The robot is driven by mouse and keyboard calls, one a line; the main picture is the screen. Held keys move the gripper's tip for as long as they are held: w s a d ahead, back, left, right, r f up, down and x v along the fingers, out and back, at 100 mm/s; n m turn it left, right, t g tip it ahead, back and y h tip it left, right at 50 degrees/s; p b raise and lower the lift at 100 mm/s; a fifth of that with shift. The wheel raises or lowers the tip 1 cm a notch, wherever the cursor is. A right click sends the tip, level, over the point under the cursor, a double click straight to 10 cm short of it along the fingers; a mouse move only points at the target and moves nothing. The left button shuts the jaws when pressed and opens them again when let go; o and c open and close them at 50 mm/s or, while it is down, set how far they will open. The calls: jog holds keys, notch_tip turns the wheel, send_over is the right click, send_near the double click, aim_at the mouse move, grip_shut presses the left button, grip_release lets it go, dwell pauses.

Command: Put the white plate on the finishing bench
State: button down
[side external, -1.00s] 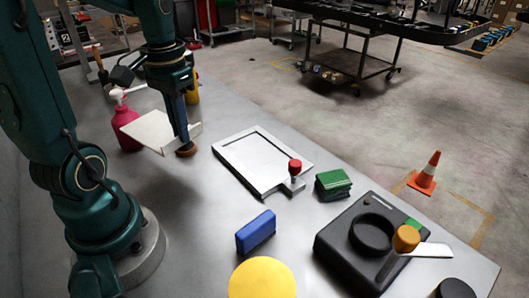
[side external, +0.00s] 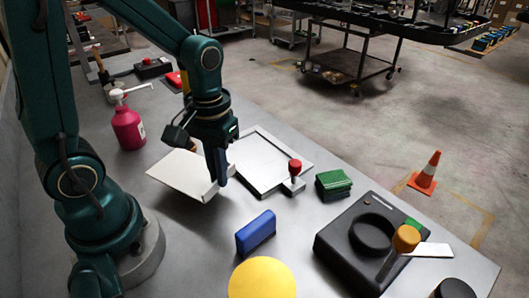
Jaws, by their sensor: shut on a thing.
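My gripper (side external: 219,172) is shut on the white plate (side external: 182,174), a flat, thin panel with an upturned edge at its right end. The fingers grip it at that right end, and the plate reaches out to the left, seemingly above the grey worktop. A white rectangular frame-like fixture (side external: 262,185) with a grey inner surface and a red knob (side external: 295,167) lies just right of my gripper. My gripper hides its left corner. I cannot tell which thing is the finishing bench; the grey worktop (side external: 190,262) carries everything.
A blue block (side external: 256,233), a yellow disc (side external: 262,279) and a green block (side external: 333,183) lie to the right and front. A black fixture (side external: 340,243) with a round ring stands at right. A pink pump bottle (side external: 127,128) stands behind the plate.

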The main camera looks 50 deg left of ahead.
jog(key=shift+w+d+f, duration=0.25)
jog(key=shift+d+f, duration=0.1)
jog(key=shift+d, duration=0.15)
jog(key=shift+f, duration=1.95)
jog(key=shift+f, duration=0.15)
jog(key=c, duration=1)
grip_release()
jog(key=s+d+r+m+t, duration=0.1)
jog(key=s+r+m+t, duration=0.1)
jog(key=r, duration=0.5)
jog(key=s+d+r+m+t, duration=0.1)
jog(key=s+r+m+t, duration=0.1)
jog(key=r, duration=0.5)
jog(key=shift+s+r+t, duration=0.3)
jog(key=shift+r+t, duration=0.05)
jog(key=shift+t, duration=0.45)
